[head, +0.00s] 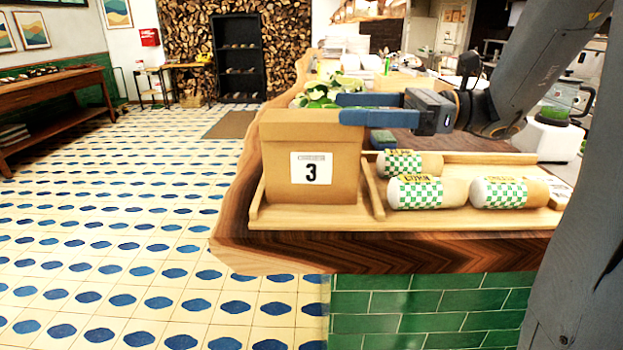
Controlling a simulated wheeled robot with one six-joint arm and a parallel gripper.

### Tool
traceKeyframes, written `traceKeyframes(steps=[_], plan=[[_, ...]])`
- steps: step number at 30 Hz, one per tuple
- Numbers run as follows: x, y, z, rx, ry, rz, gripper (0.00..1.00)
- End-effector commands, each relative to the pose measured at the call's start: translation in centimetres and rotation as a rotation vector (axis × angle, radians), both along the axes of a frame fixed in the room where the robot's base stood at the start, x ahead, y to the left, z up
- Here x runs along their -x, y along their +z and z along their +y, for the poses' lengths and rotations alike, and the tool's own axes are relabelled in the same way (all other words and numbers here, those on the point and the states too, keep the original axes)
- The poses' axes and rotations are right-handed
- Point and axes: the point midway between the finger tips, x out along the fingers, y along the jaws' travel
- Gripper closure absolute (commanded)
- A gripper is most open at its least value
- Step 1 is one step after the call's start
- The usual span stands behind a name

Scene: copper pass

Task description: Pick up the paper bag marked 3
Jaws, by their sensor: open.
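The paper bag marked 3 (283,168) is brown, with a white label bearing a black 3. It stands upright in the left compartment of a wooden tray (318,218) on the counter. My gripper (340,109) comes in from the right at the height of the bag's top edge, with its blue fingers pointing left. The fingers are open. The near finger overlaps the bag's upper right corner in the picture, and the other finger shows farther back. I cannot tell whether either finger touches the bag.
Several wrapped rolls with green checked paper, one of them here (428,193), lie in the tray's right compartment beyond a wooden divider (374,187). A leafy plant (322,92) is behind the bag. The tiled floor (120,220) to the left is open.

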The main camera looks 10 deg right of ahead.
Motion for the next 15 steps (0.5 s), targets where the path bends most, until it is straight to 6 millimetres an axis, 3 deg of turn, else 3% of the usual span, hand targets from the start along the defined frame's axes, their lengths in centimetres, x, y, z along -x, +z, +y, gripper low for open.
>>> traceKeyframes(steps=[12,15], plan=[[0.0,-7.5,0.0,-0.002,-0.001,0.006,0.19],[-0.1,-7.6,1.1,0.000,0.002,0.000,0.19]])
